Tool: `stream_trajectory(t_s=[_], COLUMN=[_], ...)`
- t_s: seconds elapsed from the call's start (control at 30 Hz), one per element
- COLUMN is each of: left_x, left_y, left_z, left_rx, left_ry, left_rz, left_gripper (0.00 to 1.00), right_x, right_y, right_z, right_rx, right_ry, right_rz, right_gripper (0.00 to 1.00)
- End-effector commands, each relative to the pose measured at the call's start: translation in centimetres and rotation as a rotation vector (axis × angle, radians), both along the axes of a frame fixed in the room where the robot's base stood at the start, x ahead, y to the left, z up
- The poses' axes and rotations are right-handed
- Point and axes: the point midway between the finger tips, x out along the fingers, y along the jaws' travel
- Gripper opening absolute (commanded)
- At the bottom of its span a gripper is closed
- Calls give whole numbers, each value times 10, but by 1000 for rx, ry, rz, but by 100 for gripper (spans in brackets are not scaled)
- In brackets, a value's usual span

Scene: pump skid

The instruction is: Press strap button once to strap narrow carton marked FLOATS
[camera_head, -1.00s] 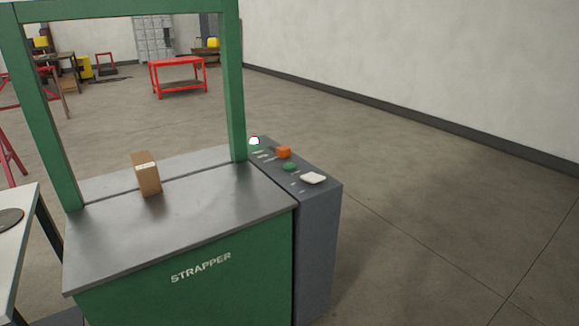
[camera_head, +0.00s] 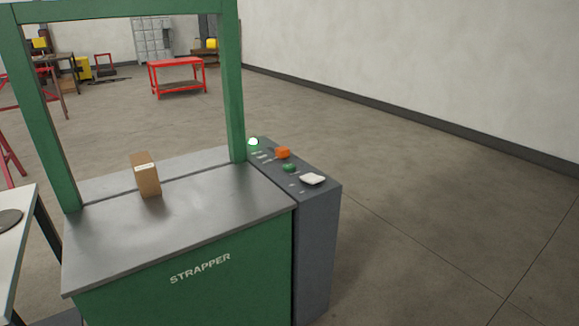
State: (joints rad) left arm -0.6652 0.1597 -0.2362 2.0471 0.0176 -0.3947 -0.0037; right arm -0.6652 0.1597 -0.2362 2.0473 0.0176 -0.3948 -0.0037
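A narrow brown carton (camera_head: 146,178) stands upright on the metal top (camera_head: 190,218) of the green strapper (camera_head: 190,290), near the seam under the green arch (camera_head: 236,90). A pale label shows on the carton, too small to read. A grey control panel (camera_head: 318,230) stands at the strapper's right side. On its top are an orange button (camera_head: 283,152), a green button (camera_head: 289,168), a white pad (camera_head: 312,179) and a lit white-green lamp (camera_head: 253,142). The small panel markings are unreadable, so I cannot tell which is the strap button. Neither of my grippers shows.
A white table (camera_head: 18,245) with a dark round disc (camera_head: 9,220) stands close at the left. A red workbench (camera_head: 177,76) stands farther back. The floor right of the control panel is clear up to the pale wall (camera_head: 420,70).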

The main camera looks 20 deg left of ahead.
Motion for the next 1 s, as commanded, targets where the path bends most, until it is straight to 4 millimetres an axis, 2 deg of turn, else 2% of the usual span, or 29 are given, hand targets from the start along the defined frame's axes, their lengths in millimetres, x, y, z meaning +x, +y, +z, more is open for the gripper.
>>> stream_trajectory(t_s=[0.03, 0.3, 1.0], left_x=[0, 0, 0], left_y=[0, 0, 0], left_z=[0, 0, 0], left_rx=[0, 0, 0], left_ry=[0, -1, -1], left_rz=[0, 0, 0], left_gripper=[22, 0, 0], right_x=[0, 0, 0], right_y=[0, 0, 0], right_z=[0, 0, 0], right_rx=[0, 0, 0], right_ry=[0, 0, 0], right_rz=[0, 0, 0], right_gripper=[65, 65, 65])
